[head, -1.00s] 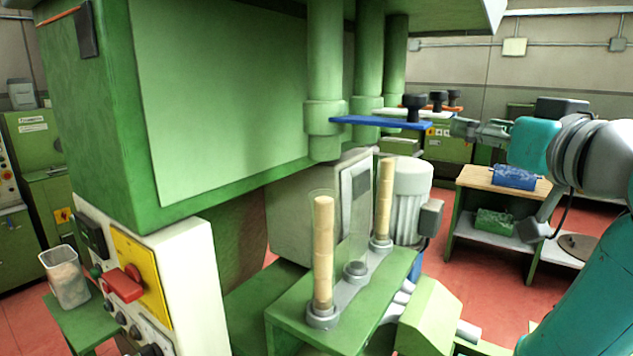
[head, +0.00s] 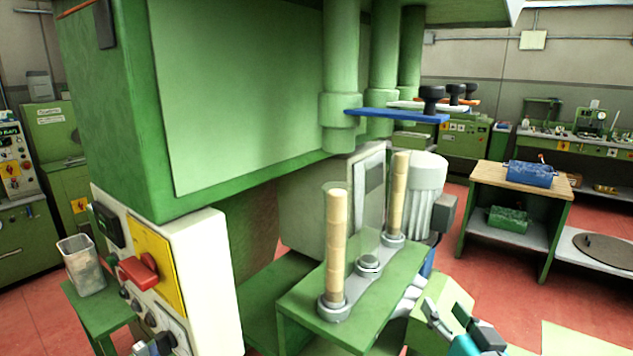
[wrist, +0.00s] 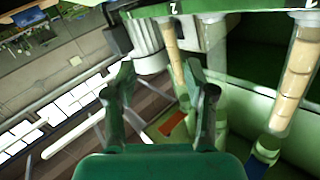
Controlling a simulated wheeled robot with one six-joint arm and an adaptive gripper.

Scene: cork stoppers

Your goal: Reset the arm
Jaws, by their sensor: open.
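My gripper (head: 447,308) is low at the bottom right of the head view, in front of the green machine's tube stand (head: 375,300) and to the right of it. Its jaws are open, with nothing seen between them. In the wrist view the two dark green fingers (wrist: 158,75) stand apart. Most of my arm is out of the head view. Two upright cork stacks, a near one (head: 336,250) and a far one (head: 398,195), stand in clear tubes on the stand. They also show in the wrist view, at the centre (wrist: 175,60) and right (wrist: 298,75).
A blue slide plate (head: 395,115) with a black knob juts right from the machine's column. A control panel (head: 158,260) and a clear container (head: 85,265) are at left. A wooden-topped bench (head: 500,185) stands at right, with red floor (head: 490,265) before it.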

